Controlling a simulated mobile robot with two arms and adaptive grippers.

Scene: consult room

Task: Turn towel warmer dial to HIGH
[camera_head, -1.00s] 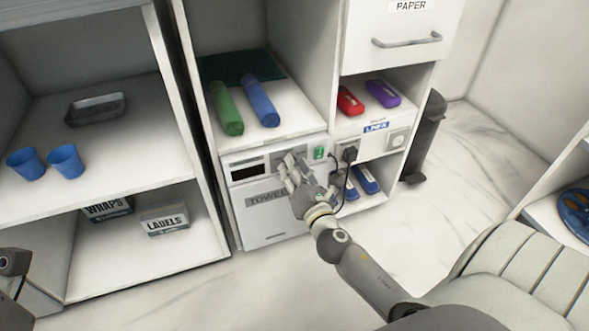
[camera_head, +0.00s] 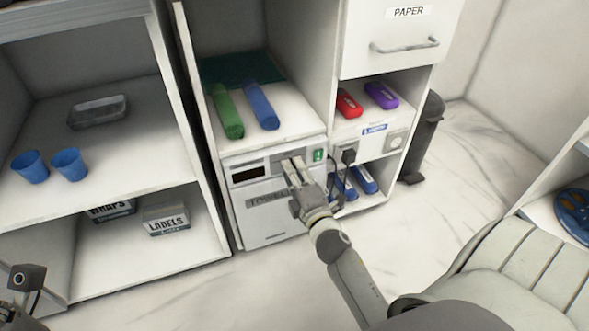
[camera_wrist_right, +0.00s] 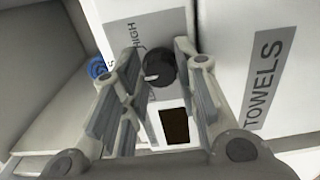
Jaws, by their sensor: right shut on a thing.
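The towel warmer (camera_head: 268,225) is a white box labelled TOWELS in the lower cabinet bay. Its dial (camera_wrist_right: 160,68) is a dark round knob with a pale mark, on a grey panel with HIGH printed beside it in the right wrist view. My right gripper (camera_wrist_right: 158,50) is shut on the dial, with a finger at either side. In the head view my right gripper (camera_head: 294,168) reaches the warmer's upper front and hides the dial. Part of my left arm's end (camera_head: 25,280) shows at the lower left; its fingers cannot be made out.
A green switch (camera_head: 318,155) sits right of the panel. A black plug and cord (camera_head: 348,157) hang close to my right gripper. Green (camera_head: 228,112) and blue (camera_head: 261,106) rolls lie on the shelf above. A padded chair (camera_head: 500,270) stands at the lower right.

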